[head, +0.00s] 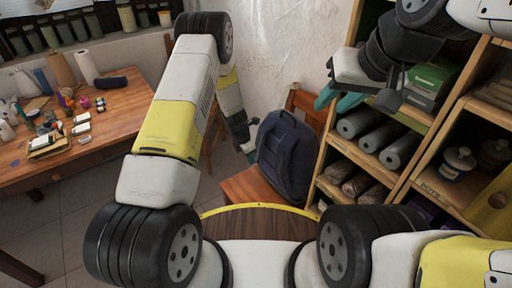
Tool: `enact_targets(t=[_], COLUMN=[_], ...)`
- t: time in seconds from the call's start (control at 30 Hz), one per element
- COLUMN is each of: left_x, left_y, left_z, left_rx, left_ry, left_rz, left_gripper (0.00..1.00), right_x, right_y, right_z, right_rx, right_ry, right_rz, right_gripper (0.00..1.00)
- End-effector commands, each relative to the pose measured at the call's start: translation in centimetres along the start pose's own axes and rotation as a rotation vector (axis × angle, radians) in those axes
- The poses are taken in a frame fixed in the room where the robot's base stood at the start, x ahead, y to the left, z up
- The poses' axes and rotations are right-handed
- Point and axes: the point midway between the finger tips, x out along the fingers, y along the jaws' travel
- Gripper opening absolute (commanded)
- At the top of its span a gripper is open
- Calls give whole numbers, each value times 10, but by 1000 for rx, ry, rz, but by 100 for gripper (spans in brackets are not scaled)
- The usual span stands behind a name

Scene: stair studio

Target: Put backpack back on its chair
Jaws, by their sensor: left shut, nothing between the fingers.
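The dark blue backpack (287,157) stands upright on the seat of a wooden chair (243,190), leaning towards the chair's backrest (306,104). My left gripper (251,150) is at the backpack's left side, small and partly hidden in the picture. It is shut with nothing in it; I cannot tell whether it touches the backpack. My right gripper (338,101), with teal fingers, is up at the right in front of the shelves. Its fingers are apart and nothing shows between them.
A wooden shelf unit (405,175) with grey rolls, boxes and jars stands close to the right of the chair. A wooden worktable (118,118) with small craft items is at the left. Tiled floor (80,215) shows between the table and the chair.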

Motion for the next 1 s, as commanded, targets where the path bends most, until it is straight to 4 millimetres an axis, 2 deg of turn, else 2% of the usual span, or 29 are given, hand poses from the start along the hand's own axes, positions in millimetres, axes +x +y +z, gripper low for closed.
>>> enact_targets(t=[0.1,0.3,0.83,0.93,1.0], left_x=[-23,-41,-46,-64,-90], left_y=[1,0,0,2,3], left_z=[1,1,1,6,13], left_rx=[0,0,4,48,117], left_ry=[-1,0,-2,-18,-39], left_rz=[2,1,1,6,14], left_gripper=[0,0,0,0,0], right_x=[0,0,0,0,0], right_y=[0,0,0,0,0], right_z=[0,0,0,0,0], right_rx=[0,0,0,0,0], right_ry=[2,1,1,1,1], right_rz=[0,0,0,0,0], right_gripper=[34,34,34,34,34])
